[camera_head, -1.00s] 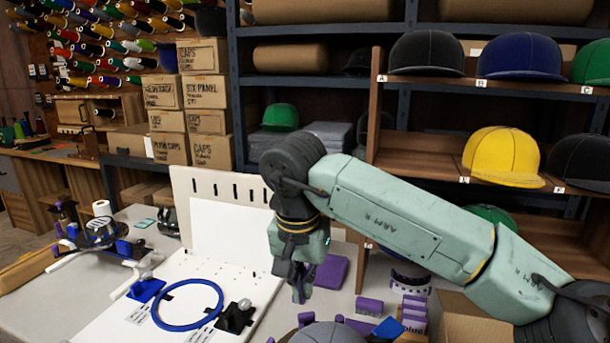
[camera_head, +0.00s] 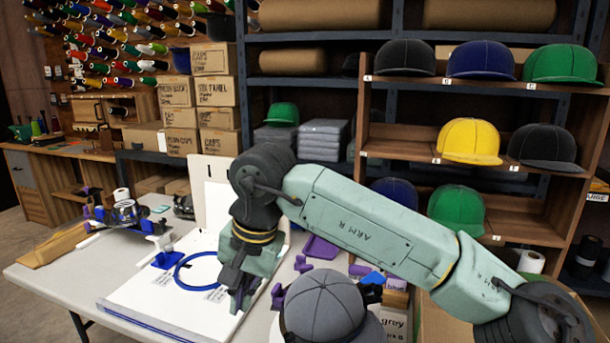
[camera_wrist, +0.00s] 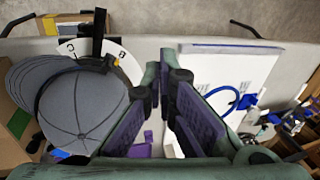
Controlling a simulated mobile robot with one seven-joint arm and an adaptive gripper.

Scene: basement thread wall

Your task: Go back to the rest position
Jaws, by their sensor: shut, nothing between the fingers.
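My gripper (camera_head: 240,300) hangs from the arm with its fingers pointing down, above the table near the right edge of the white board. In the wrist view my gripper (camera_wrist: 164,72) shows its fingers together at the tips, with nothing held. A grey cap (camera_head: 325,307) sits on a dark holder to the right of the gripper in the head view. In the wrist view the grey cap (camera_wrist: 75,112) is on the left, apart from the fingers.
The white board (camera_head: 150,295) carries a blue hoop (camera_head: 197,270). Purple pieces (camera_head: 320,247) and small labelled blocks lie behind the cap. Wooden shelves (camera_head: 400,163) with several caps stand at the right back. Boxes (camera_head: 213,93) are stacked at the back left.

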